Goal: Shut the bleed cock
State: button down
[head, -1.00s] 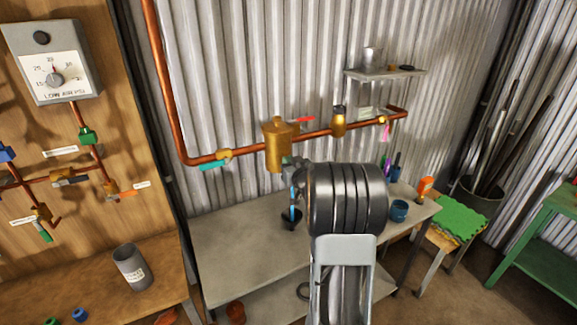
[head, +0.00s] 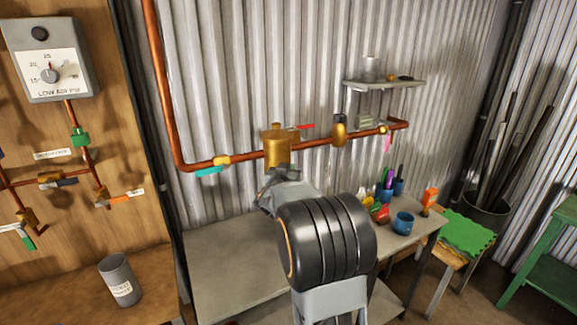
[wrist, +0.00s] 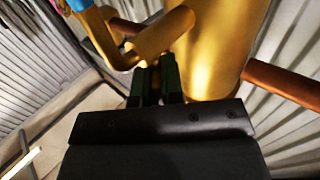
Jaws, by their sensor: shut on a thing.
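A brass pot (head: 278,150) sits on the copper pipe (head: 240,156) along the corrugated wall. My gripper (head: 274,178) is at the foot of the pot in the head view. In the wrist view its two dark green fingers (wrist: 158,82) are close together against the brass between tube and pot. They are shut on a small part there, seemingly the bleed cock, mostly hidden by the fingers. The lever's angle cannot be told.
A teal-handled valve (head: 208,170) is left of the pot, a red lever (head: 300,127) right of it. A grey bench (head: 225,255) below carries a blue mug (head: 403,223). A small shelf (head: 385,84) hangs at right. A gauge panel (head: 52,70) is at left.

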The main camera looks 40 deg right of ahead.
jog(key=m+g+h+p, duration=0.2)
jog(key=g+p, duration=0.1)
jog(key=m+g+p, duration=0.1)
jog(key=shift+w+r+m+g+h+p, duration=0.1)
jog(key=shift+r+m+g+h+p, duration=0.2)
jog(key=shift+m+g+h, duration=0.1)
jog(key=shift+f+m+g+h+p, duration=0.1)
jog(key=shift+m+g+h+p, duration=0.25)
jog(key=shift+m+g+p, duration=0.85)
jog(key=shift+f+m+g+h+p, duration=0.1)
jog(key=shift+m+g+h+p, duration=0.2)
jog(key=shift+m+g, duration=1.05)
jog(key=shift+n+g, duration=0.25)
jog(key=shift+g, duration=0.8)
jog(key=c, duration=1.2)
grip_release()
jog(key=shift+c, duration=0.2)
jog(key=a+b, duration=0.3)
jog(key=a, duration=1)
jog(key=shift+a, duration=0.4)
